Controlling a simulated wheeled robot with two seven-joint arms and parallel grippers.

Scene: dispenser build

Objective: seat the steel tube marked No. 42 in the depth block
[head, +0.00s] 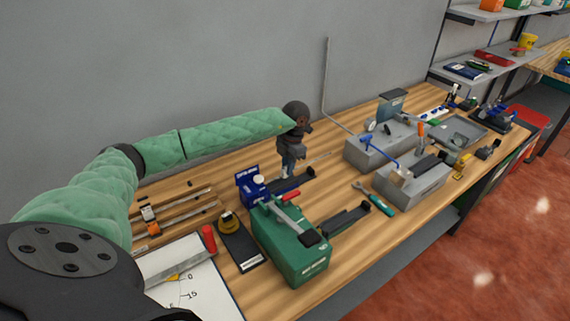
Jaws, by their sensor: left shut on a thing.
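My left arm reaches in from the left in a green padded sleeve. Its dark gripper (288,168) points down over the middle of the bench, behind the green machine. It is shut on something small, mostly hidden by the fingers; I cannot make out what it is. No marking No. 42 is readable on any part from here. Thin rods (185,212) lie in a wooden rack at the left, too small to identify. I cannot tell which fixture is the depth block. My right gripper is out of view.
A green machine (288,243) with a lever stands at the front, a blue device (250,187) behind it. Two grey blocks (413,182) (378,149) with fittings stand to the right. A white sheet (190,272) lies front left. The grey wall closes the back.

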